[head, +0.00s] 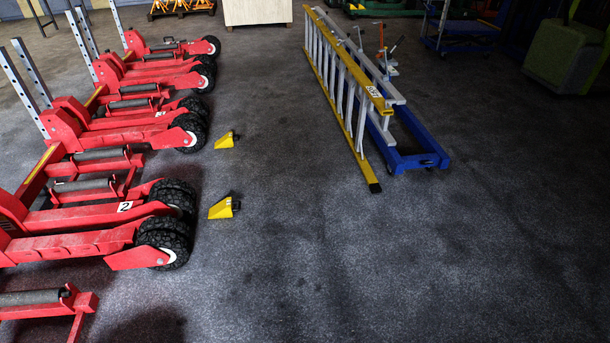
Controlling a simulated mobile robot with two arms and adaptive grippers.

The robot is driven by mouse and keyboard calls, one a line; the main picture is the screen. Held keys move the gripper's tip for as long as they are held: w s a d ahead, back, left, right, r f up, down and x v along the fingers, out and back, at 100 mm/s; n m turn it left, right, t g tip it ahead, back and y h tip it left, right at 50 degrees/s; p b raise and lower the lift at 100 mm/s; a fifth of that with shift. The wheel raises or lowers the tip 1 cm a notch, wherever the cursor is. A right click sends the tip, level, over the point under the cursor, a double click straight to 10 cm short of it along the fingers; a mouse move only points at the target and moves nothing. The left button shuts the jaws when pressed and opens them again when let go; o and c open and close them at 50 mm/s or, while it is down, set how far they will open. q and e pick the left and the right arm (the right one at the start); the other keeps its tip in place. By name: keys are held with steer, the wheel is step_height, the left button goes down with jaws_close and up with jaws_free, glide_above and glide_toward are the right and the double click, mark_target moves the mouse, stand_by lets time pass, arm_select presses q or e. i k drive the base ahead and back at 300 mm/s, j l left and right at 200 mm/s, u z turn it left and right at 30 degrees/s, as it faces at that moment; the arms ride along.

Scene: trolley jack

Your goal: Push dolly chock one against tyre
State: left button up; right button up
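Two yellow wedge chocks lie on the dark floor to the right of the red dollies. The farther chock (226,140) is beside the tyre (190,131) of a red dolly, with a small gap between them. The nearer chock (223,208) is beside the black tyres (176,196) of the dolly with a "2" plate (124,207), also apart from them. I cannot read a number on either chock, so I cannot tell which is chock one. Neither of my grippers is in view.
Several red dollies (70,245) fill the left side. A green-grey block (565,55) and a blue cart (460,35) stand at upper right. The floor at centre and lower right is clear.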

mark_target(225, 208)
steer(key=i+l+u, duration=0.1)
steer(key=i+u, duration=0.2)
steer(key=u, duration=0.2)
steer(key=i+l+u, duration=0.25)
steer(key=u, duration=0.2)
steer(key=i+l, duration=0.25)
steer(key=i, duration=0.2)
